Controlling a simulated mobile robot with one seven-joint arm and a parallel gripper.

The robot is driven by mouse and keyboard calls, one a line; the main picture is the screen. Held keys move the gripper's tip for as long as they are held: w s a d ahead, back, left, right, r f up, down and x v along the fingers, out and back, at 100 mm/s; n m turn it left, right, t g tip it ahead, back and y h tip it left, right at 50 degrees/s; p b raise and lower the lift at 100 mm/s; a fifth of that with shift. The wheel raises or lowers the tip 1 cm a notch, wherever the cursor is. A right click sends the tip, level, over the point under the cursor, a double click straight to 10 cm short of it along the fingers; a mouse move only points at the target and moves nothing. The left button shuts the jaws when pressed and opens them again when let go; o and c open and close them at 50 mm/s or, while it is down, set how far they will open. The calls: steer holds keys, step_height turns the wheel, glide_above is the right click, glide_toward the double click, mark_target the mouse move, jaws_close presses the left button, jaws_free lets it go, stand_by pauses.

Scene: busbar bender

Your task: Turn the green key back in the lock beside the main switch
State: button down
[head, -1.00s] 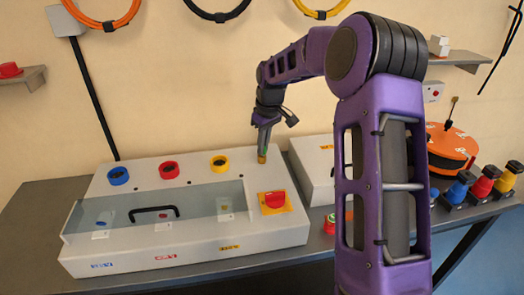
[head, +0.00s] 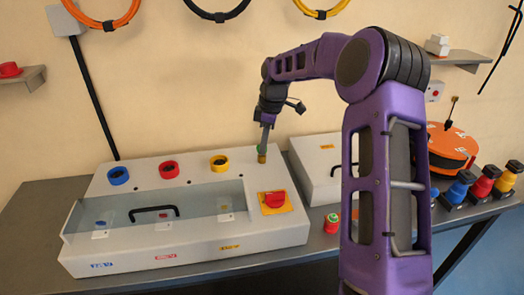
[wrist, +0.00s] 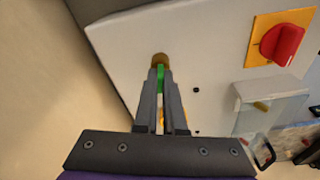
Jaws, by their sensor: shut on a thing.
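The green key (wrist: 160,78) stands in the brass lock (wrist: 160,59) at the top of the wrist view. My gripper (wrist: 161,76) is shut on the key. In the head view my gripper (head: 264,146) points down at the brass lock (head: 262,159) on the back right of the grey panel box. A sliver of the green key (head: 258,149) shows beside the fingers. The main switch is a red knob (head: 274,199) on a yellow plate, in front of the lock; the red knob (wrist: 282,42) also shows at the wrist view's upper right. The key's exact angle is hard to tell.
The panel box (head: 200,245) has blue, red and yellow round sockets and a clear cover with a black handle (head: 154,212). A second grey box (head: 312,180) stands close right of the lock. A red-and-green item (head: 332,222) lies in front of it.

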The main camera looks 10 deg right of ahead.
steer(key=shift+n, duration=1.4)
steer(key=shift+g, duration=0.3)
steer(key=shift+w+n, duration=0.1)
steer(key=shift+n, duration=0.5)
steer(key=c, duration=1.5)
jaws_free()
steer(key=shift+n, duration=0.6)
steer(key=o, duration=0.6)
steer(key=shift+r, duration=0.1)
